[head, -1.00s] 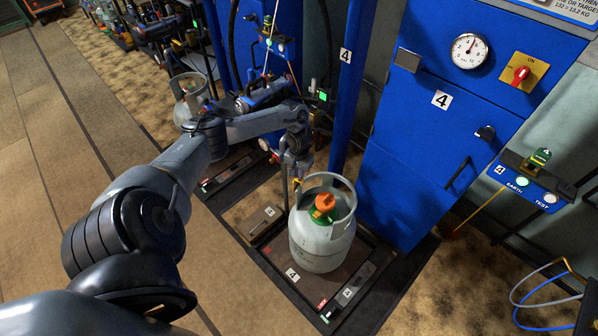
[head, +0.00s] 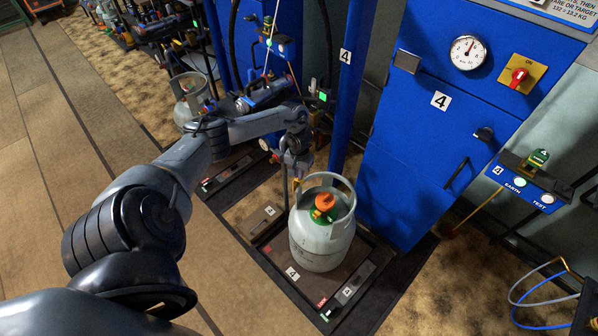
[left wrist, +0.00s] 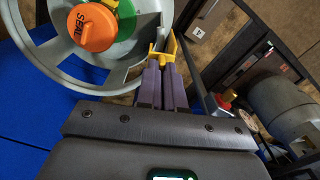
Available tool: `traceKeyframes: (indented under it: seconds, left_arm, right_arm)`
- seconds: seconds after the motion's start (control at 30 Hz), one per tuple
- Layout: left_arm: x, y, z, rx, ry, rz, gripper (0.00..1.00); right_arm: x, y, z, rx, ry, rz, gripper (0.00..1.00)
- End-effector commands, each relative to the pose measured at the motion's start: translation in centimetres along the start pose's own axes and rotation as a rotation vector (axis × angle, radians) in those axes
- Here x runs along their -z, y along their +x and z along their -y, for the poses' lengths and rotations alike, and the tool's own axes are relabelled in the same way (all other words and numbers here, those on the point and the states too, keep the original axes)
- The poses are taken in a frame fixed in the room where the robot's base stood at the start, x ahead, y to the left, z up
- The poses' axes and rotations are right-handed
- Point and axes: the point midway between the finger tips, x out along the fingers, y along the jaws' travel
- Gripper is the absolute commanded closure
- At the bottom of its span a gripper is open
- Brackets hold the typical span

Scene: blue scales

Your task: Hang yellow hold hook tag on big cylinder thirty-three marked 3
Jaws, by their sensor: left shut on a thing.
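My left gripper (head: 296,180) points down beside the collar of a large grey cylinder (head: 318,243) standing upright on the platform with 4 labels. In the left wrist view, the fingers (left wrist: 166,75) are shut on a yellow hook tag (left wrist: 159,56). The tag is right at the edge of the cylinder's collar (left wrist: 133,62); I cannot tell whether it is hooked over the rim. The cylinder's orange seal cap (left wrist: 91,27) sits on a green fitting. A second grey cylinder (head: 184,108) stands farther back, partly behind my arm. I see no readable 3 mark. My right gripper is out of view.
A blue cabinet (head: 412,150) with a gauge and red switch stands right behind the near cylinder. A blue post (head: 345,100) rises close to my left gripper. A blue earth-test box (head: 525,185) is at the right. Open floor (head: 50,200) lies to the left.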

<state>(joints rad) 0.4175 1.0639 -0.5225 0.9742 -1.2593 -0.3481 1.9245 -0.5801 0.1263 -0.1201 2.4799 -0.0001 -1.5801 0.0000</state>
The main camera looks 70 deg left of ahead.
Motion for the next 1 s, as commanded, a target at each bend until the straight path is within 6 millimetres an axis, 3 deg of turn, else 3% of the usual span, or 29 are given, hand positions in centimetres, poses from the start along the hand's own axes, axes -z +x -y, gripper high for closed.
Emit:
traceKeyframes:
  seconds: [1.0]
  left_arm:
    - [0.0,2.6,0.0,0.0,0.0,0.0,1.0]
  right_arm:
    - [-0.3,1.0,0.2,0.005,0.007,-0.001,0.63]
